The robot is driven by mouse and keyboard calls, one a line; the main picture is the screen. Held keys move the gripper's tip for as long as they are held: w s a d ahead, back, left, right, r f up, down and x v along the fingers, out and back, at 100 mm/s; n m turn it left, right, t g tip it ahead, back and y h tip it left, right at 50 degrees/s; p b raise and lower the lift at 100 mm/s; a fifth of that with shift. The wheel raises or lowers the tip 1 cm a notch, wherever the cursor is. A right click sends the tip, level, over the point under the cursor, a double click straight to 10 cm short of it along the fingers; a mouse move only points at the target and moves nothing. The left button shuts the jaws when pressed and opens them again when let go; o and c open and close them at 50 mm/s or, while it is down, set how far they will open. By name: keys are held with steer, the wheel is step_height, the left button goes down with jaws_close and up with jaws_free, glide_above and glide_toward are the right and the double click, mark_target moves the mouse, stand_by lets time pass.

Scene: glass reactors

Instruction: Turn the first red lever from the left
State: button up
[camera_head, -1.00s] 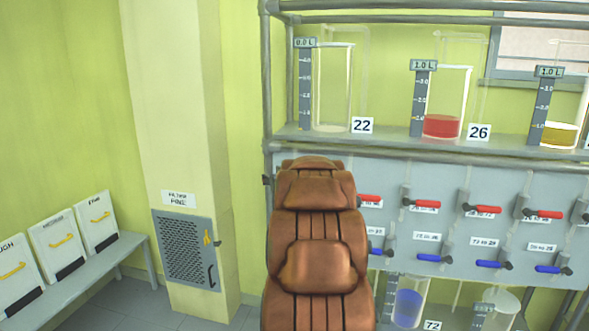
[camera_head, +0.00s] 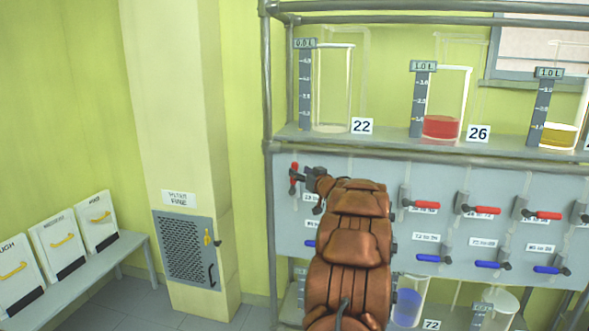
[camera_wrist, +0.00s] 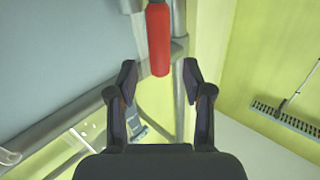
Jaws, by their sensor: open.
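The first red lever from the left (camera_head: 294,180) hangs about upright on the grey panel in the head view. In the wrist view its red handle (camera_wrist: 158,38) points down from the top edge, with its end between the fingertips. My gripper (camera_head: 311,178) is just right of this lever in the head view. In the wrist view my gripper (camera_wrist: 159,70) is open, with a visible gap on each side of the handle. My arm hides part of the panel, including the spot of the neighbouring red lever.
More red levers (camera_head: 425,205) point right along the panel, with blue levers (camera_head: 433,258) below. A shelf above holds a clear vessel (camera_head: 332,90) and a vessel with red liquid (camera_head: 441,126). A frame post (camera_head: 268,120) stands left of the panel.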

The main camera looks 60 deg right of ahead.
mark_target(295, 181)
steer(key=shift+p+x, duration=0.5)
steer(key=shift+x, duration=1.75)
steer(key=shift+c, duration=0.5)
jaws_close()
